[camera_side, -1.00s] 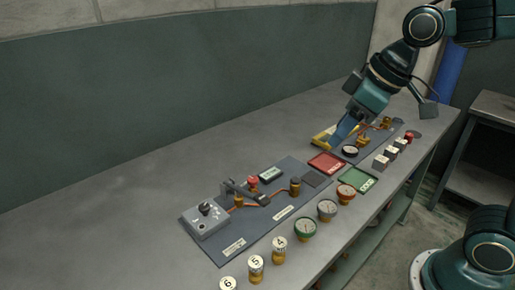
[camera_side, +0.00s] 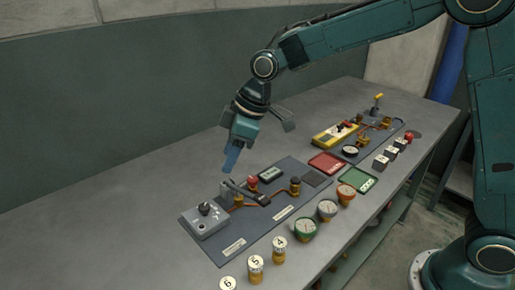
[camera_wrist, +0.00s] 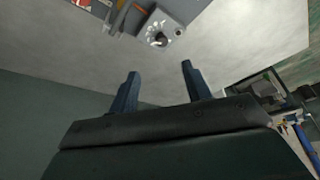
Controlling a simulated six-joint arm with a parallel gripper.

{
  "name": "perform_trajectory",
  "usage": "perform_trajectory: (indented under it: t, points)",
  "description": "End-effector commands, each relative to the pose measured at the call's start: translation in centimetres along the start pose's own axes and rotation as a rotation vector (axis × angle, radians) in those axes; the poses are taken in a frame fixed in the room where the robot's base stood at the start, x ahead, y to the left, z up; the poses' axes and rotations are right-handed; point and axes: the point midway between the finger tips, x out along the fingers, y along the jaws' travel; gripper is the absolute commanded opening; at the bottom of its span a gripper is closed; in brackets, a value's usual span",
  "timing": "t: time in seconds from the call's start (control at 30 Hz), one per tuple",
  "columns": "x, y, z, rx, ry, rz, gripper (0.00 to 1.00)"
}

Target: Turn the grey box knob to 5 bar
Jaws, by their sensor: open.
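The grey box (camera_side: 205,221) sits at the left end of the dark panel, with a black knob (camera_side: 204,208) on its top face and markings around it too small to read. In the wrist view the grey box (camera_wrist: 178,30) and its knob (camera_wrist: 157,40) show near the top, ahead of the fingers. My gripper (camera_side: 230,160) is above the table behind the panel, up and to the right of the knob in the side view, and apart from it. In the wrist view my gripper (camera_wrist: 158,72) has its two blue fingers spread with nothing between them.
A dark lever (camera_side: 248,192), a red knob (camera_side: 252,182) and brass fittings stand on the panel (camera_side: 225,245) near the box. Several gauges and numbered cylinders (camera_side: 256,268) line the front edge. A red tray (camera_side: 326,163) and a green tray (camera_side: 358,181) lie to the right. The table's left is clear.

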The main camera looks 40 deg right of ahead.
Motion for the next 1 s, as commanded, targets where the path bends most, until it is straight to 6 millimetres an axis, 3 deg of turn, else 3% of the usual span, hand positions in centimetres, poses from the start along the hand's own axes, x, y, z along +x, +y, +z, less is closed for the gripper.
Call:
perform_trajectory:
  t: [0.1, 0.67, 1.0]
  points:
    - [1.3, 0.0, -0.6, -0.025, 0.0, -0.015, 0.48]
    - [3.0, 0.0, -0.8, -0.033, -0.001, -0.02, 0.48]
    - [7.6, -0.1, -0.7, -0.033, -0.002, -0.021, 0.48]
